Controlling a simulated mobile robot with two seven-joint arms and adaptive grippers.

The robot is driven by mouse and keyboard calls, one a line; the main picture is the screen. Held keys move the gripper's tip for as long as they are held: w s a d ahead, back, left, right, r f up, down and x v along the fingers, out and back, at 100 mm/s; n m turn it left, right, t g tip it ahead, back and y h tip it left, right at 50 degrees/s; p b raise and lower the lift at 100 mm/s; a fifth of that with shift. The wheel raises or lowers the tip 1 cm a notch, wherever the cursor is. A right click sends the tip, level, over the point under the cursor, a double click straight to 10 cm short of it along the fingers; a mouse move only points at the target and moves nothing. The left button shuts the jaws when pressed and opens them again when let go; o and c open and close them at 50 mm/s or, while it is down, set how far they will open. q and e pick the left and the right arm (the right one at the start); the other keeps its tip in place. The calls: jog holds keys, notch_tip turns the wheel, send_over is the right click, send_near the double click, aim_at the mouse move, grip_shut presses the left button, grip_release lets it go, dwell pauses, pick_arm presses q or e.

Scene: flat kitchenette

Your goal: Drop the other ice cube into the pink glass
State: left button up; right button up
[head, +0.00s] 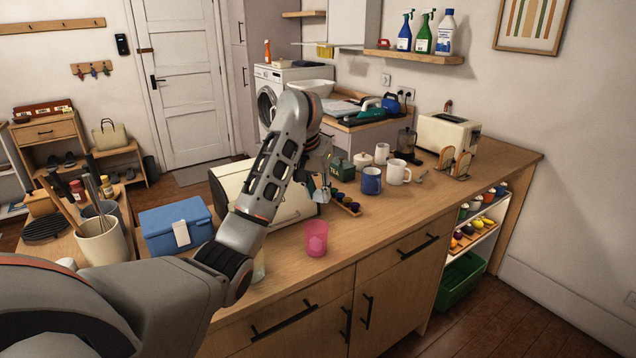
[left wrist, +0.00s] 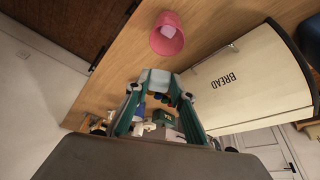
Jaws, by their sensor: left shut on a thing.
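The pink glass (head: 316,240) stands upright on the wooden counter near its front edge. In the left wrist view the pink glass (left wrist: 160,47) shows a pale ice cube (left wrist: 168,31) inside it. My left gripper (head: 322,187) is above the counter, behind the glass in the head view and apart from it. It is shut on another pale ice cube (left wrist: 156,80), which shows between the fingertips in the left wrist view. My right gripper is in neither view.
A cream bread box (head: 235,183) stands left of the gripper, partly behind my arm. A row of small dark items (head: 345,203), a blue mug (head: 371,181) and a white mug (head: 397,172) stand to the right. The counter right of the glass is clear.

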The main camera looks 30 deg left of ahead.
pick_arm(q)
jog(key=shift+f, duration=1.4)
jog(key=o, duration=0.9)
jog(key=v, duration=1.2)
